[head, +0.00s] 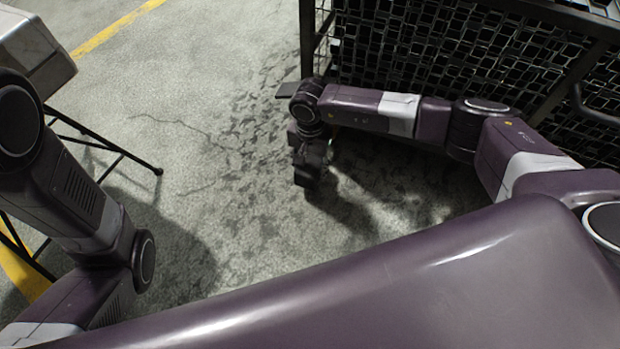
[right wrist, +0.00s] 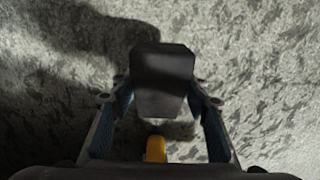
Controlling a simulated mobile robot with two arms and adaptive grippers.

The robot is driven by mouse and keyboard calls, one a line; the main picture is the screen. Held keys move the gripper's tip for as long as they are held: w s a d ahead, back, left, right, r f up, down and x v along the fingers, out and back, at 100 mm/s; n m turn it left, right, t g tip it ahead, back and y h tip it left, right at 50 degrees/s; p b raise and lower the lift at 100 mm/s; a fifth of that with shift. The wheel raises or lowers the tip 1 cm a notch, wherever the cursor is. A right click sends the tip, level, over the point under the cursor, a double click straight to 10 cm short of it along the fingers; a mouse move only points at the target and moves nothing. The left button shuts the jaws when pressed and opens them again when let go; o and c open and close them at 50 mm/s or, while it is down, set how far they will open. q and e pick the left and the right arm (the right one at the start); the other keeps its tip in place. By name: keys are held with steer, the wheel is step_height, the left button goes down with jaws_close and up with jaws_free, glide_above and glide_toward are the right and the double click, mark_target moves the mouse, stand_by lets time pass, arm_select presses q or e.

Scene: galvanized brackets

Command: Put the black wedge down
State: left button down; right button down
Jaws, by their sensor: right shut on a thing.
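The black wedge (right wrist: 160,78) is a dark block between the two fingers of my right gripper (right wrist: 157,102) in the right wrist view. The gripper is shut on it, with one finger on each side. In the head view my right gripper (head: 309,160) hangs pointing down over the grey floor, left of the mesh cage. The wedge there is hard to tell apart from the dark fingers. The gap between wedge and floor cannot be judged exactly. My left arm shows at the left of the head view, but its gripper is not in view.
A black wire-mesh cage (head: 440,60) stands at the top right, close behind my right arm. A grey case (head: 35,50) sits on a thin-legged stand at the left. The stained concrete floor (head: 215,130) between them is clear. A yellow line (head: 115,28) crosses the floor.

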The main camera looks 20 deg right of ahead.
steer(key=shift+f+b, duration=1.3)
steer(key=shift+f, duration=0.75)
steer(key=shift+f, duration=0.25)
steer(key=c, duration=1.1)
jaws_free()
steer(key=shift+r, duration=0.1)
